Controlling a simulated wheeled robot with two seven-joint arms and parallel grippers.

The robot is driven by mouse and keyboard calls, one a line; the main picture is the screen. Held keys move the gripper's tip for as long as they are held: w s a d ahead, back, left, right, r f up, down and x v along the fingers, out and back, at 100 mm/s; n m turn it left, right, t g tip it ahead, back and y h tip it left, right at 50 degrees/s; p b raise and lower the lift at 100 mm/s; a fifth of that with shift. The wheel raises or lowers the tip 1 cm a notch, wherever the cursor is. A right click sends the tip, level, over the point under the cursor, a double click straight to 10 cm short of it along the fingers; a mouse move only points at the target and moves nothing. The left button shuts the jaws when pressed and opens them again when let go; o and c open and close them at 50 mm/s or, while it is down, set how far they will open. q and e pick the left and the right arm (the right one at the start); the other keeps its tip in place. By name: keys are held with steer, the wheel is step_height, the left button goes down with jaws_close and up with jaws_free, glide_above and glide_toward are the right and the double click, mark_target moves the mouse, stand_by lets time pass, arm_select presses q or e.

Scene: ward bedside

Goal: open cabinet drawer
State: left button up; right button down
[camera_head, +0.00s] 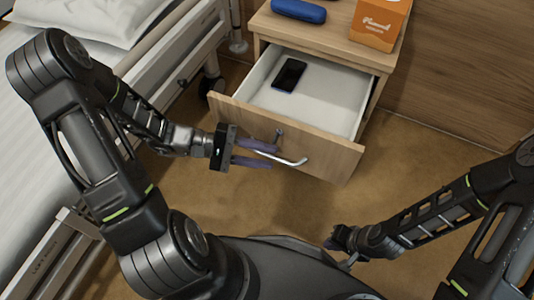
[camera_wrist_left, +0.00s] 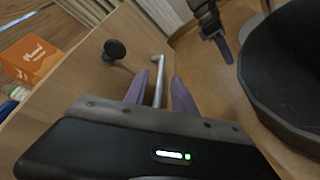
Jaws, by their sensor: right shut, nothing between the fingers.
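The cabinet drawer (camera_head: 330,102) is pulled out of the wooden bedside cabinet (camera_head: 330,42), its white inside showing. Its wooden front (camera_head: 325,152) carries a metal bar handle (camera_head: 297,162), also seen in the left wrist view (camera_wrist_left: 158,75). My left gripper (camera_head: 262,155) is at the left part of the handle. In the left wrist view the bar lies between its purple fingers (camera_wrist_left: 160,92), which stand apart with gaps visible beside the bar. My right gripper (camera_head: 336,240) is low over the floor, away from the drawer, shut and empty; its fingers show in the left wrist view (camera_wrist_left: 223,48).
A dark phone (camera_head: 289,75) lies in the drawer. A blue case (camera_head: 299,11) and an orange box (camera_head: 379,22) stand on the cabinet top. A bed (camera_head: 190,40) is at the left. A dark round knob (camera_wrist_left: 114,50) is on the drawer front. Floor (camera_head: 420,150) right of the drawer is clear.

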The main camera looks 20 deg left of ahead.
arm_select(q)
steer(key=p+v, duration=0.1)
steer(key=v, duration=0.6)
stand_by(0.5)
